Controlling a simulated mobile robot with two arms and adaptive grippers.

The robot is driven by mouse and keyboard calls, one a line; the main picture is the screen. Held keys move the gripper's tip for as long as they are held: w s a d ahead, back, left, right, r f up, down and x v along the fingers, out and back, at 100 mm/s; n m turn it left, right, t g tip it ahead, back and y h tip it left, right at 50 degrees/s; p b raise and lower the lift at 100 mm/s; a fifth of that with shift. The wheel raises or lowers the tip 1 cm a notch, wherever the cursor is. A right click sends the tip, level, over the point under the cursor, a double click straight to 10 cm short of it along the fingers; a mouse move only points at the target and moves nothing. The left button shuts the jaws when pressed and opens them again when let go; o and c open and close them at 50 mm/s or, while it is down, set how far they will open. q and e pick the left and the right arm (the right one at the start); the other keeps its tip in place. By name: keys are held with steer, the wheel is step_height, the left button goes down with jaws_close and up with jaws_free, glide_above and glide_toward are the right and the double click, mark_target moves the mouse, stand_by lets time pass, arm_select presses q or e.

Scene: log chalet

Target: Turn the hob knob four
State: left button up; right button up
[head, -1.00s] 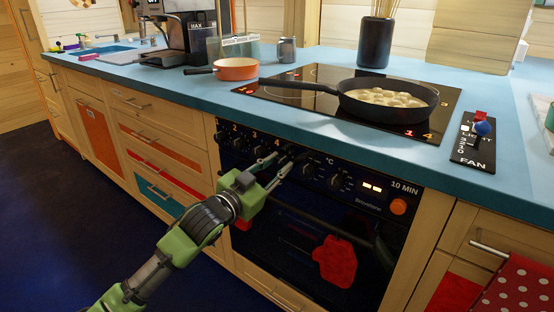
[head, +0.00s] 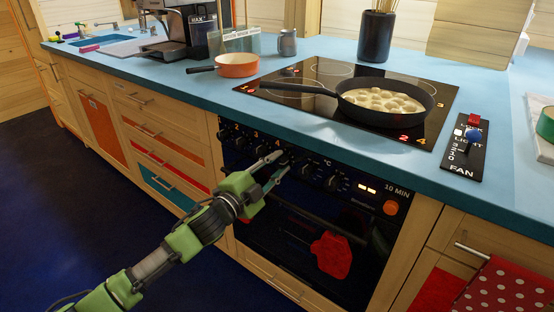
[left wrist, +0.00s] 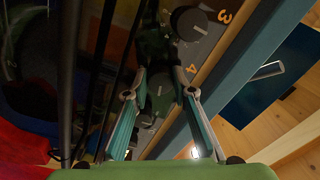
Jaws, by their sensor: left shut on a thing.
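The hob knob four (left wrist: 160,86) is a dark round knob near the printed 4 in the left wrist view. In the head view it is mostly hidden by my fingers, below the 4 on the black oven panel (head: 360,207). My left gripper (head: 283,162) reaches it from the front, with one finger on each side. In the left wrist view the fingertips (left wrist: 160,76) are closed in on the knob. Knob three (left wrist: 188,22) is just beyond it. My right gripper is not in view.
The blue worktop (head: 322,138) overhangs the knobs. A black pan (head: 424,93) with pale food stands on the hob (head: 312,74). An orange pan (head: 237,66) stands to the left. The oven's handle bar runs below the knobs. The floor in front is clear.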

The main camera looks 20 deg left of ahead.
arm_select(q)
steer(key=m+p, duration=0.2)
steer(key=m, duration=0.3)
steer(key=shift+m, duration=0.4)
steer(key=shift+m+h+p, duration=0.3)
steer(key=shift+m+p, duration=0.05)
steer(key=shift+m, duration=1.55)
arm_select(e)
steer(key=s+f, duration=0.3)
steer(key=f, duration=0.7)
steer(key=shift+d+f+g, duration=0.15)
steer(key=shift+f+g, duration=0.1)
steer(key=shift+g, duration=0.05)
arm_select(q)
steer(key=o, duration=1.1)
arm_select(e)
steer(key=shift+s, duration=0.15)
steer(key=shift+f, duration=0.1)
arm_select(q)
steer(key=v, duration=1.2)
steer(key=shift+r, duration=0.15)
